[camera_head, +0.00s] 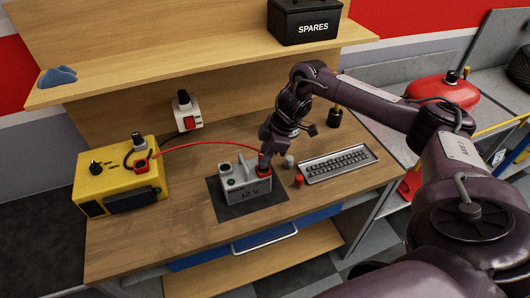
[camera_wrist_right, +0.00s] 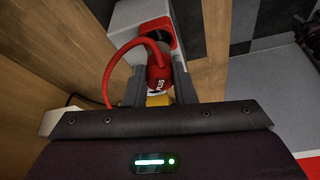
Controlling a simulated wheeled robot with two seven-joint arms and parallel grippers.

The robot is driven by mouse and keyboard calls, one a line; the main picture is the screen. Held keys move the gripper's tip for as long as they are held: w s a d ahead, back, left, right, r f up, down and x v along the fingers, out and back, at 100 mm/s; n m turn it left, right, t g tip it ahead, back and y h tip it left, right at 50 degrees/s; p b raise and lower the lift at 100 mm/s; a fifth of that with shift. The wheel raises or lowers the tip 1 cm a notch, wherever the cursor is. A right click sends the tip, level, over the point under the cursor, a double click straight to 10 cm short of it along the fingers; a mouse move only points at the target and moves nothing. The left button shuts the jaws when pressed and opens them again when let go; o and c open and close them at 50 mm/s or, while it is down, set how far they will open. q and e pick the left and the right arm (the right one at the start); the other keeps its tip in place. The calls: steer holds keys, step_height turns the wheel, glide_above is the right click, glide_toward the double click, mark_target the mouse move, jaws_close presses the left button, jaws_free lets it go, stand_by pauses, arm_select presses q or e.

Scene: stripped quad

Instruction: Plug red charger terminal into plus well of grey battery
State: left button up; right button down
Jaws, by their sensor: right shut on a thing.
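The grey battery (camera_head: 243,193), marked 12 V, stands on a dark mat on the wooden bench. My right gripper (camera_head: 265,160) is over its right end, by the red-rimmed plus well. It is shut on the red charger terminal (camera_wrist_right: 159,76), which is marked PLUS and shows between the fingers in the right wrist view. The plus well (camera_wrist_right: 150,34) shows just beyond the terminal, its dark opening partly visible and uncovered. I cannot tell whether the terminal touches the rim. A red cable runs from the terminal to the yellow charger (camera_head: 120,188). My left gripper is out of view.
A keyboard (camera_head: 338,164) lies right of the battery. A small red cap (camera_head: 298,180) and a grey cap (camera_head: 289,160) stand between them. A white switch box (camera_head: 187,111) is at the back. A black SPARES box (camera_head: 305,22) stands on the shelf above. The front left bench is clear.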

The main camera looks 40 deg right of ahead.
steer(key=shift+p, duration=0.55)
stand_by(1.0)
steer(key=shift+f+b, duration=0.65)
steer(key=shift+f, duration=0.75)
steer(key=c, duration=1.1)
jaws_free()
steer(key=shift+d, duration=0.1)
steer(key=b+v, duration=0.2)
steer(key=v, duration=0.5)
steer(key=shift+r, duration=0.35)
steer(key=shift+s+f, duration=0.1)
